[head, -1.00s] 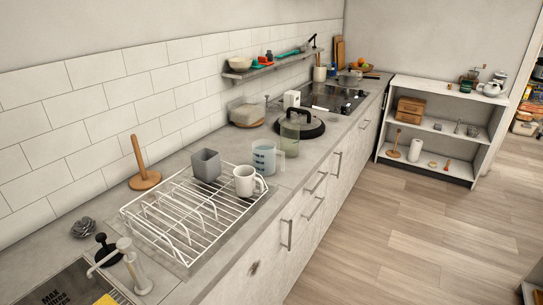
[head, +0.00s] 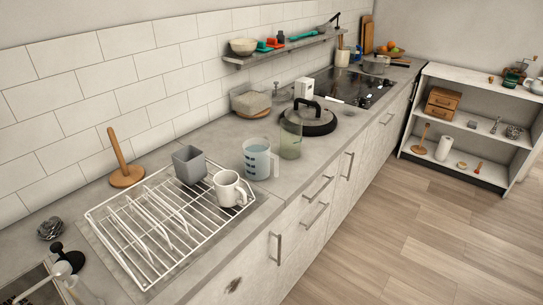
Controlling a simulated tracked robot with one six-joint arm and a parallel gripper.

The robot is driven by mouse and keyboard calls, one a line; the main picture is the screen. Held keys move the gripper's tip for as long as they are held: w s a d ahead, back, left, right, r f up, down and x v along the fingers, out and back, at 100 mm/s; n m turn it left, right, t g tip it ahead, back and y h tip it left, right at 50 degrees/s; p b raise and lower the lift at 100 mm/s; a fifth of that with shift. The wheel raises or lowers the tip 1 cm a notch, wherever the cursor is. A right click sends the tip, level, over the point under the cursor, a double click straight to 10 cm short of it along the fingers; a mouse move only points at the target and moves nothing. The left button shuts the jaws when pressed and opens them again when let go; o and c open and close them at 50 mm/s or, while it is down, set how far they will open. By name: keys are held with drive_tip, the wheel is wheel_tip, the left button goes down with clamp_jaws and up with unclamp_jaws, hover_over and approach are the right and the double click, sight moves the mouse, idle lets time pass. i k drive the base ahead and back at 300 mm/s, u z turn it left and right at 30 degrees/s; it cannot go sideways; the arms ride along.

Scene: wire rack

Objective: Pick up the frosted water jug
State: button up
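A translucent, whitish jug with a handle on its right and bluish markings (head: 257,160) stands upright on the counter, just beyond the wire rack (head: 135,262). It looks like the frosted water jug. My gripper is not in view.
On the rack stand a white mug (head: 228,188) and a grey square cup (head: 189,164). A wooden paper-towel stand (head: 125,170) is by the wall. A dark-lidded pan (head: 316,122) sits behind the greenish vessel. The wooden floor right of the counter is clear.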

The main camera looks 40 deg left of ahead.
sight(257, 155)
drive_tip(key=i, duration=2.2)
drive_tip(key=u, duration=2.95)
